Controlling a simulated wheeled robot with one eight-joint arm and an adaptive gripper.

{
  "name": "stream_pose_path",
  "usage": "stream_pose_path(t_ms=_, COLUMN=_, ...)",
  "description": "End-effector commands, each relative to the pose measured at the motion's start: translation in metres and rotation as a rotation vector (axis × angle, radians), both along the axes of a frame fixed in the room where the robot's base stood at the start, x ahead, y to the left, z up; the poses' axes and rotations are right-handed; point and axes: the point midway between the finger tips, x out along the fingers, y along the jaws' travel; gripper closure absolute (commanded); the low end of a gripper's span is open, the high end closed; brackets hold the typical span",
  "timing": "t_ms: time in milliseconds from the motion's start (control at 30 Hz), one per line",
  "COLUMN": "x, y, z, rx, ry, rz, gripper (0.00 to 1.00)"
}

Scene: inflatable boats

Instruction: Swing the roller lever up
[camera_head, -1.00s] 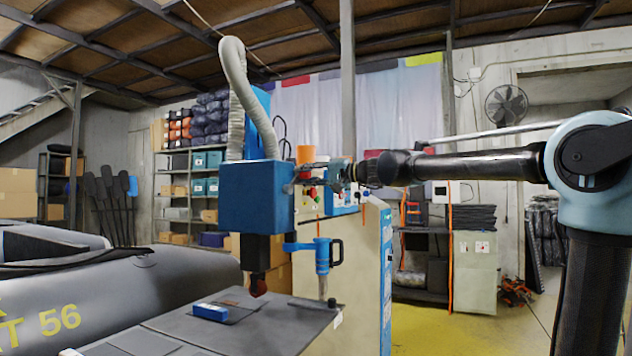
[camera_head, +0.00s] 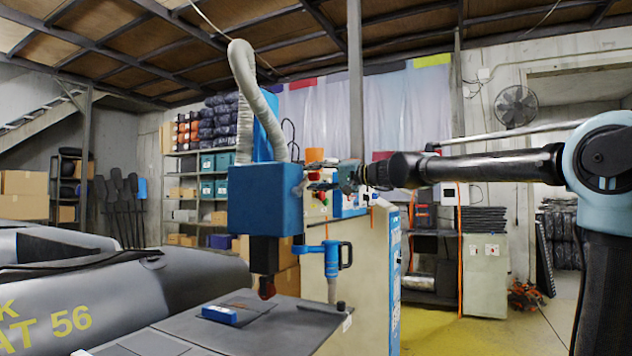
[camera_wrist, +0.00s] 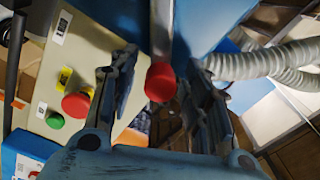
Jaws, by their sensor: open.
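The lever, a metal rod with a red knob (camera_wrist: 161,83), hangs from the blue machine head in the wrist view. The red knob lies between the two fingers of my gripper (camera_wrist: 158,68), with visible space on both sides. My gripper is open and holds nothing. In the head view my gripper (camera_head: 322,181) is at the right side of the blue machine head (camera_head: 268,200). The lever cannot be made out clearly there, behind the fingers. A dark roller with a reddish end (camera_head: 266,288) is below the head, above the grey worktable (camera_head: 215,338).
A red button (camera_wrist: 76,104) and a green button (camera_wrist: 55,120) are on the pale panel beside my gripper. A ribbed hose (camera_wrist: 265,62) runs close on the other side. A blue bracket (camera_head: 331,255) stands below my gripper. A grey inflatable boat (camera_head: 190,280) lies at left.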

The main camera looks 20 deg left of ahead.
Motion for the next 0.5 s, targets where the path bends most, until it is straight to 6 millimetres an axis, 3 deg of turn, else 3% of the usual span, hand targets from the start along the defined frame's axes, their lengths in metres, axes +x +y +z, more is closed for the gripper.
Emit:
stream_pose_path(t_ms=167, x=-0.002, y=-0.019, z=0.000, rx=0.000, ry=0.000, rz=-0.002, gripper=0.56)
stream_pose_path(t_ms=500, x=-0.008, y=-0.082, z=-0.001, rx=0.000, ry=0.001, rz=-0.003, gripper=0.56)
